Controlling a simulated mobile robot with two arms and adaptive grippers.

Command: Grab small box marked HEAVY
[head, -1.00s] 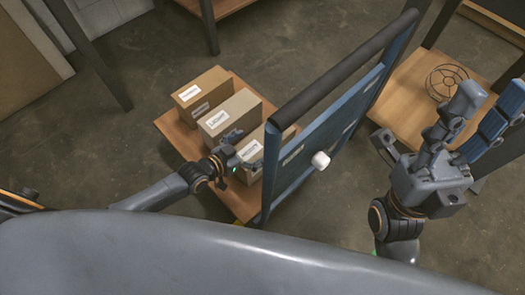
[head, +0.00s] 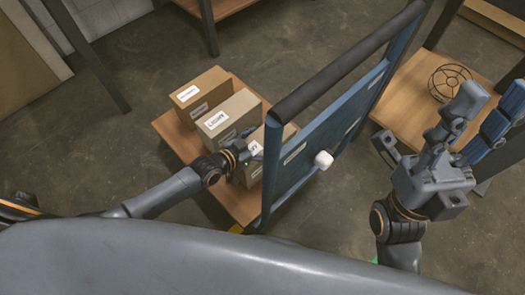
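Three brown cardboard boxes with white labels stand in a row on a low wooden platform (head: 172,134): a far box (head: 212,88), a middle box (head: 240,109) and a near box (head: 287,133). My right gripper (head: 440,128) is open and empty, held up at the right.
A blue panel (head: 318,145) with a dark top bar (head: 350,60) and a white knob (head: 324,159) stands right beside the boxes. Open floor lies left.

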